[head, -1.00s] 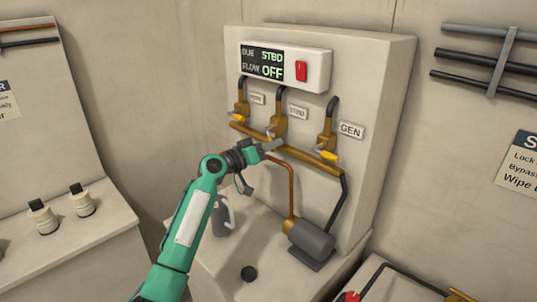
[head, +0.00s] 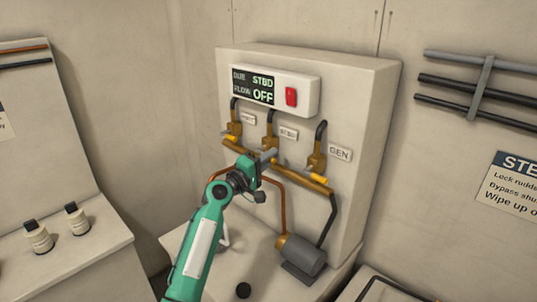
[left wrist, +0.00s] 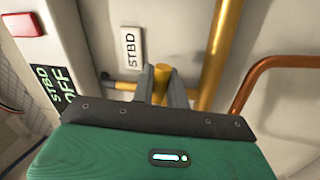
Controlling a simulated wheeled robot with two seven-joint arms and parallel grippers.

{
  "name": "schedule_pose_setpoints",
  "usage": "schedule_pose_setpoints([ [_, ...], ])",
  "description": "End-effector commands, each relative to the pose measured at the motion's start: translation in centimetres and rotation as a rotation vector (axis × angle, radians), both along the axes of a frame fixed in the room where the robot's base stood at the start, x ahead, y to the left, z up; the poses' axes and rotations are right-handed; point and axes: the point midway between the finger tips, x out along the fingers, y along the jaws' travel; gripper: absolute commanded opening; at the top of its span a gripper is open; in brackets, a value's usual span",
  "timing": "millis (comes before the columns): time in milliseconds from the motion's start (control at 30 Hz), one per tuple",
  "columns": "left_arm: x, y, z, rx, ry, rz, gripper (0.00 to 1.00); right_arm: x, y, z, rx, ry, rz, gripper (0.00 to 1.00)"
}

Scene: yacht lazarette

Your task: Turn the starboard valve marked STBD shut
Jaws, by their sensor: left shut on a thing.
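The STBD valve (head: 270,142) is the middle of three brass valves on the pale panel, beside its STBD label (head: 288,132). The label also shows in the left wrist view (left wrist: 131,48). My left gripper (head: 269,155) is at this valve, just below its body. In the left wrist view its two grey fingers (left wrist: 162,84) are shut on the yellow handle (left wrist: 162,73). In the head view the gripper hides most of this handle. The display (head: 253,85) reads DUE STBD and FLOW OFF. My right gripper is not in view.
A valve with a yellow handle (head: 232,138) stands close on the left, and the GEN valve (head: 317,163) on the right. A brass manifold pipe (head: 300,178) runs below. A copper pipe (head: 283,205) leads down to a grey pump (head: 302,254).

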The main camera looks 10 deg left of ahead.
Motion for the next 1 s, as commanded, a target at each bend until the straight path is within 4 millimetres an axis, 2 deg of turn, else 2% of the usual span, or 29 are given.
schedule_pose_setpoints([
  [33,0.0,-0.1,0.4,-0.025,0.018,0.000,0.00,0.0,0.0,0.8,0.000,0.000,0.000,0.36],
  [300,0.0,0.0,0.7,-0.120,0.081,0.000,0.00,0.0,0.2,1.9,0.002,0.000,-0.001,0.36],
  [900,0.0,0.0,0.7,-0.153,0.102,0.001,0.00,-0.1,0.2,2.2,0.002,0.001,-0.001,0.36],
  [933,0.0,0.0,0.7,-0.153,0.102,0.001,0.19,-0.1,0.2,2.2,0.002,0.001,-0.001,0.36],
  [1000,0.0,0.0,0.8,-0.152,0.101,0.000,0.33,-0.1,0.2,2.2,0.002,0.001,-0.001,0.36],
])
